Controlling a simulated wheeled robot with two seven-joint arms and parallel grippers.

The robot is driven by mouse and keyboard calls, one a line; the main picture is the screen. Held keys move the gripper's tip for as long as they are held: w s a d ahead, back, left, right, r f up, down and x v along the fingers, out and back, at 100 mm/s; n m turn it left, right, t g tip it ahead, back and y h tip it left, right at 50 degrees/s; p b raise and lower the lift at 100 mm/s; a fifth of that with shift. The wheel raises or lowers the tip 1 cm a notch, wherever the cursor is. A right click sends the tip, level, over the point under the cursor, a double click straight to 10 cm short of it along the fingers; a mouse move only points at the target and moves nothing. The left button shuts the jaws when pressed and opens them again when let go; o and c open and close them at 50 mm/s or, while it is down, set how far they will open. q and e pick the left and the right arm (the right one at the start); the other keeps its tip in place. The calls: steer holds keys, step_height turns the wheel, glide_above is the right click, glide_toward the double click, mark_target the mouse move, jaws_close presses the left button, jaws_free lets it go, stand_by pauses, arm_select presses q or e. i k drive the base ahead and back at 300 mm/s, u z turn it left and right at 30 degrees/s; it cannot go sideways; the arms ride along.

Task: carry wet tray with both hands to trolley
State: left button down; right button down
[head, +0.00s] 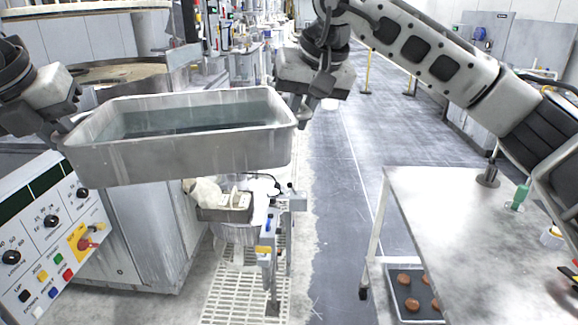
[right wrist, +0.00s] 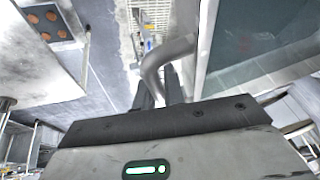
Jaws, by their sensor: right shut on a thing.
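The wet tray (head: 180,158) is a grey metal tub with dark liquid inside, held up in the air in the head view. It looks nearly level. My right gripper (head: 303,112) is at its right end, shut on the curved tray handle (right wrist: 163,62), seen in the right wrist view. My left gripper (head: 62,132) is at the tray's left end; its fingertips are partly hidden, so its grip is unclear. The trolley (head: 440,215) has a grey top and a caster, at the right, apart from the tray. It also shows in the right wrist view (right wrist: 30,85).
A control panel (head: 50,240) with knobs and buttons stands at lower left. A small stand (head: 270,235) with parts is below the tray. A green bottle (head: 519,197) stands on the trolley's right side; brown discs (head: 409,279) lie on its lower shelf. The aisle floor (head: 335,190) between is clear.

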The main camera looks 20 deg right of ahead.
mark_target(482, 288)
steer(key=z, duration=0.15)
steer(key=i, duration=1.2)
steer(key=u, duration=0.8)
steer(key=i, duration=0.25)
steer(key=z, duration=1.55)
steer(key=i, duration=0.4)
steer(key=z, duration=0.6)
